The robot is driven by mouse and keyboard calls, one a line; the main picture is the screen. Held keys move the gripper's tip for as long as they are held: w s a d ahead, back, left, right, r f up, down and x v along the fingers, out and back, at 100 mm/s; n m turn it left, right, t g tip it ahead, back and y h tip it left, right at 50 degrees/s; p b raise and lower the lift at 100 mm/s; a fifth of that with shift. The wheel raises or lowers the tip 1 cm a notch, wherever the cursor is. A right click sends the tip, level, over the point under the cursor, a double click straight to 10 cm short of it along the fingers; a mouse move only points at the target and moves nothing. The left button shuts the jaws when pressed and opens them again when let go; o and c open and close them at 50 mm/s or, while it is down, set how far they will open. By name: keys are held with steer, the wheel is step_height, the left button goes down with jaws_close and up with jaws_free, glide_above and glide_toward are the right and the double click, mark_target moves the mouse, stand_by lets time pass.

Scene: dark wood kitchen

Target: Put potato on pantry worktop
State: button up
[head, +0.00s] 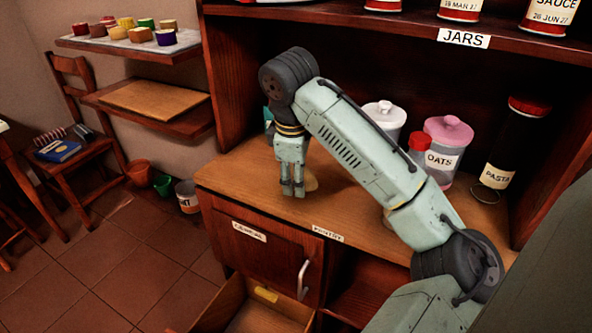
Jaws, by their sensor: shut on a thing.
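My gripper (293,190) points down over the left part of the pantry worktop (240,185), a wooden surface with a label on its front edge. Most of the potato is hidden by the gripper. It is at or very near the worktop surface; I cannot tell whether it touches.
On the worktop stand a white lidded jar (385,116), a pink-lidded oats jar (447,145) and a dark pasta jar (508,150). My arm hides part of the worktop. An open drawer (240,315) juts out below. A shelf of sauce jars (461,10) is above.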

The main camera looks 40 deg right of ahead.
steer(key=w, duration=0.1)
steer(key=w+d, duration=0.1)
steer(key=w, duration=0.1)
steer(key=shift+d+f+p, duration=0.1)
steer(key=shift+d+p, duration=0.2)
steer(key=p+x, duration=0.1)
steer(key=x, duration=0.2)
steer(key=shift+w, duration=0.1)
steer(key=shift+a+f, duration=0.1)
steer(key=shift+f, duration=0.3)
steer(key=shift+f, duration=0.1)
steer(key=o, duration=1.2)
steer(key=shift+o, duration=0.2)
